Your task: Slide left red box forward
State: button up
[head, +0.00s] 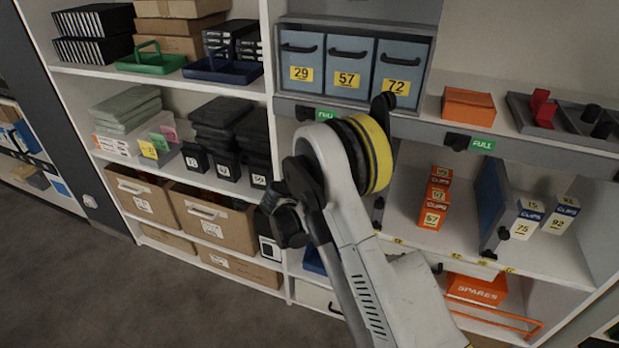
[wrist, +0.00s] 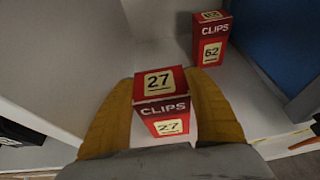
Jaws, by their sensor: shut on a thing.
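The left red box (wrist: 163,103), marked CLIPS and 27, stands upright on the shelf in the wrist view. The yellow fingers of my gripper (wrist: 165,115) are on both sides of it, shut on it. A second red box (wrist: 211,38), marked CLIPS and 62, stands farther back to the right, apart from my gripper. In the head view a red box (head: 437,198) stands right of my arm. My fingertips and the held box are hidden behind my arm there.
A blue divider (head: 491,205) stands right of the second red box, with white-and-blue CLIPS boxes (head: 526,216) beyond it. A pale wall (wrist: 60,50) rises left of the held box. Grey bins (head: 350,67) sit on the shelf above.

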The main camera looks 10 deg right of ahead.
jog(key=shift+s+a, duration=0.2)
jog(key=shift+s, duration=0.15)
jog(key=o, duration=1.4)
jog(key=v, duration=1.2)
